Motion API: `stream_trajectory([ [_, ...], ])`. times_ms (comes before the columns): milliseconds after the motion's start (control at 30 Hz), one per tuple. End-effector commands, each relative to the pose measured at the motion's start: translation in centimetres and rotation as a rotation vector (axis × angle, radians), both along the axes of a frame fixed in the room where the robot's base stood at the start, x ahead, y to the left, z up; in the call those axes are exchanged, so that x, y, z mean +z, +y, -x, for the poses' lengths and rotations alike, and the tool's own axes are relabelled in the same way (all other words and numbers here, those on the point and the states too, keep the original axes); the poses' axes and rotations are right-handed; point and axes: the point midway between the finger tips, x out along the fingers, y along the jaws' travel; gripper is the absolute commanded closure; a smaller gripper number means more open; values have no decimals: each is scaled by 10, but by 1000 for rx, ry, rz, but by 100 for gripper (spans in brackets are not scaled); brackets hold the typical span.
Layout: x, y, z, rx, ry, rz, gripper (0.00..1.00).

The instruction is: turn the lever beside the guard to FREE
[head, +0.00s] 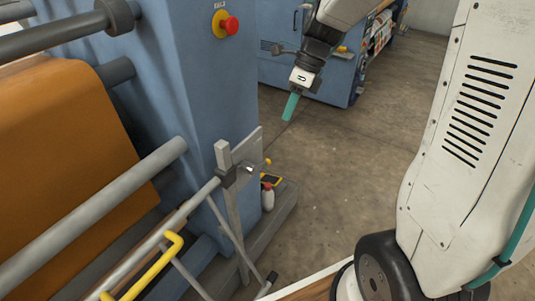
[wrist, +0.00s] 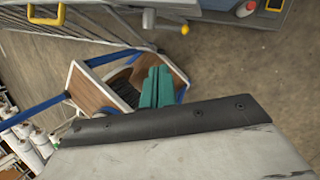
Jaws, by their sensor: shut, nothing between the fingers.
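The guard (head: 195,203) is a grey tube frame with a yellow handle (head: 172,245), at the lower left in the head view. At its right end stands a grey upright plate. A small lever with a yellow knob (head: 268,161) sticks out beside that plate; which way it is set is too small to read. The yellow knob also shows at the top of the wrist view (wrist: 185,29). My gripper (head: 291,106) has teal fingers, shut and empty. It hangs in the air above and right of the lever, apart from it. The fingers also show in the wrist view (wrist: 156,88).
A blue press body (head: 190,90) with a red stop button (head: 230,26) rises behind the guard. An orange sheet (head: 70,130) hangs at the left. A red-capped white bottle (head: 267,196) stands low near the lever. Open concrete floor (head: 340,160) lies to the right.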

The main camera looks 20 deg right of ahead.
Motion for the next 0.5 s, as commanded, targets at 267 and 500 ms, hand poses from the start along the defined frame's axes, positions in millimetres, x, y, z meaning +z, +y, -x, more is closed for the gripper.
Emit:
stream_trajectory([
  [267,-29,-12,-31,-309,139,-35,100],
  [500,-29,-12,-32,-318,143,-36,100],
])
